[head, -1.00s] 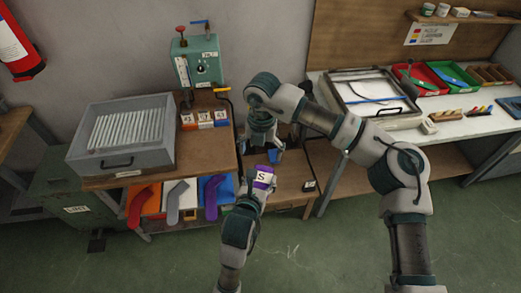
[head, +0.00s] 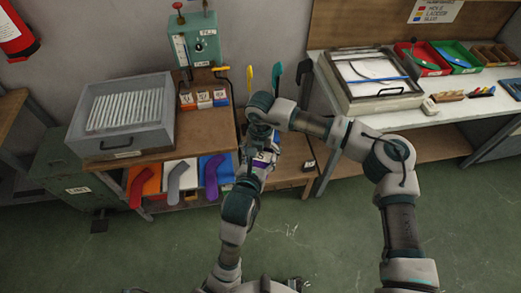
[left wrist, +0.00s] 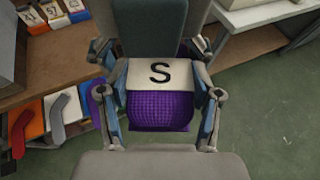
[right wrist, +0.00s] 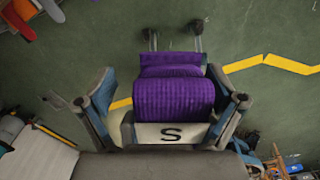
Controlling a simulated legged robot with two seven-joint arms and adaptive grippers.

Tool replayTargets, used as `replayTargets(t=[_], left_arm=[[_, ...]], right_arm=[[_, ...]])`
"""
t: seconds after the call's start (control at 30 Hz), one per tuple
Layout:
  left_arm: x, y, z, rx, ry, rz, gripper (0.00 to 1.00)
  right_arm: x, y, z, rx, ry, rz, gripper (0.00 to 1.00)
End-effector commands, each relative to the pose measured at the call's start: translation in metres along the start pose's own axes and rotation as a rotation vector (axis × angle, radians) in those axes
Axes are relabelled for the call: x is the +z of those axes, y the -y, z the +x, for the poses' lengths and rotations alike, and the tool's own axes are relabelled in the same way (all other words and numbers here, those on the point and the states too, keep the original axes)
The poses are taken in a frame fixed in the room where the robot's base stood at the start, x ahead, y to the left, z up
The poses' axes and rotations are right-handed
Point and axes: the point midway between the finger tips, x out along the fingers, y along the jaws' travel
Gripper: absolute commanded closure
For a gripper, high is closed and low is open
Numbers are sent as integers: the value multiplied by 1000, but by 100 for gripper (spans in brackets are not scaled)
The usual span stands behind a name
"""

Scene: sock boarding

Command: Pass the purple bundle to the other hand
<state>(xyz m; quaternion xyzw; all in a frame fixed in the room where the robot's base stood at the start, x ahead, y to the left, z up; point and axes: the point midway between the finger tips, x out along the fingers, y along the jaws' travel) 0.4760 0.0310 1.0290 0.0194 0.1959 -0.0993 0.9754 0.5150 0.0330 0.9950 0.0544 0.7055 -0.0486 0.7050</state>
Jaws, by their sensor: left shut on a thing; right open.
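The purple bundle (right wrist: 174,98) is a folded knit roll with a white band marked S. In the head view the bundle (head: 262,162) is small and partly covered by the grippers. My left gripper (left wrist: 161,100) is shut on it; in the left wrist view the bundle (left wrist: 160,110) sits between its fingers. My right gripper (right wrist: 168,105) is open, its fingers on either side of the bundle in the right wrist view. Whether they touch it I cannot tell.
A wooden bench (head: 120,172) at left bears a grey tray (head: 116,143) of white rods. A white worktable (head: 430,112) with a framed tray and bins stands at right. The green floor in front is open.

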Motion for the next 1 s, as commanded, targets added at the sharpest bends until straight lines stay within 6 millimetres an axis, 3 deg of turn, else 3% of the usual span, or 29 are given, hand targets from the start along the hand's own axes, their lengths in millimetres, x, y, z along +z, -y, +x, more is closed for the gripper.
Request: replayTargets(t=[0.1, 0.37, 0.47, 0.5, 0.6, 1.0], left_arm=[[0, 0, 0, 0, 1, 0, 74], [1, 1, 0, -4, 3, -1, 73], [2, 3, -1, -8, 5, -1, 73], [2, 3, -1, -10, 6, -1, 26], [2, 4, -1, -11, 7, -1, 6], [-4, 2, -2, 37, -11, -47, 6]], right_arm=[[0, 0, 0, 0, 0, 0, 6], [0, -1, 0, 2, 0, -1, 71], [0, -2, 0, 4, 0, -2, 73], [-1, -2, 0, 5, 0, -3, 73], [-1, -2, 0, 5, 0, -3, 73], [0, 0, -1, 1, 0, -1, 73]])
